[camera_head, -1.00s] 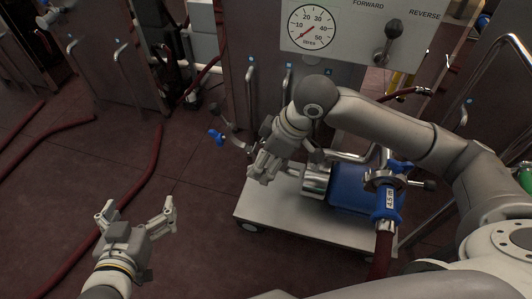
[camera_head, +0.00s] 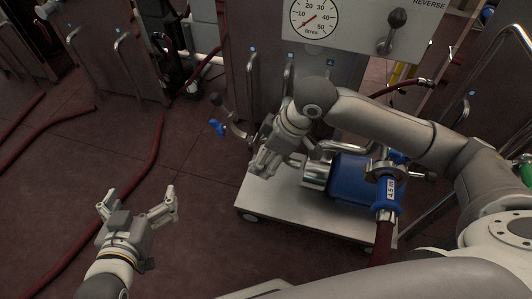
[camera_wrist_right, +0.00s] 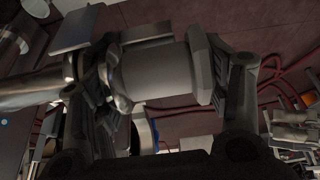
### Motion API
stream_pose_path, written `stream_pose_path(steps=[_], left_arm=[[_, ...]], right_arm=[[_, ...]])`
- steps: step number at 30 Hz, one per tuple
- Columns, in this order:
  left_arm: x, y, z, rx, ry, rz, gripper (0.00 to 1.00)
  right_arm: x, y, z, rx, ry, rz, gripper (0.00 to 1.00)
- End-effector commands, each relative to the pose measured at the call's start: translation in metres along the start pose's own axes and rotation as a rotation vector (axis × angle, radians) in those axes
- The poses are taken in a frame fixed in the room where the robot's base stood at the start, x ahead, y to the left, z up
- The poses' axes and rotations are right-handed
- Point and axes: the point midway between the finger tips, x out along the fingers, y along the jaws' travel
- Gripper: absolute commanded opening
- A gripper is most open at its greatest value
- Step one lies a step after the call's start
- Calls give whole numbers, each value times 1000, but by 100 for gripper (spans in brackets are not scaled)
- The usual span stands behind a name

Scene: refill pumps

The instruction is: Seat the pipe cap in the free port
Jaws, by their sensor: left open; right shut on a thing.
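My right gripper (camera_head: 264,160) hangs in front of the panelled machine, above the left part of the white cart. In the right wrist view it is shut on a smooth grey metal cylinder (camera_wrist_right: 160,72), which appears to be the pipe cap. The head view hides the cap behind the fingers. A shiny metal pipe (camera_wrist_right: 28,90) comes in from the left of the wrist view, close to the left finger; I cannot tell if the cap touches it. The free port cannot be made out. My left gripper (camera_head: 140,200) is open and empty above the floor at lower left.
A blue pump (camera_head: 350,180) with a silver end stands on the white cart (camera_head: 290,205). A dark red hose (camera_head: 383,245) runs down from its blue-collared fitting. Red hoses (camera_head: 150,150) cross the floor at left.

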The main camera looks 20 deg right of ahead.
Motion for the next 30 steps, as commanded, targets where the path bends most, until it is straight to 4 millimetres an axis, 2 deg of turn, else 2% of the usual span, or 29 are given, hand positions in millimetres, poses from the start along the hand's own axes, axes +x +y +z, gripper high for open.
stream_pose_path(steps=[1, 9, 10, 16, 30], left_arm=[[0, 0, 2, 0, -4, 0, 100], [0, 0, 6, 0, -25, -1, 100], [0, 0, 6, 0, -28, -1, 100], [0, 0, 7, -1, -29, -1, 100], [-1, -1, 6, 0, -25, -2, 100]], right_arm=[[4, 6, 8, 15, -21, 11, 39], [6, 6, 9, 16, -22, 10, 39], [6, 6, 9, 16, -22, 10, 71], [6, 6, 9, 16, -22, 10, 94], [3, 9, 6, 17, -16, 16, 94]])
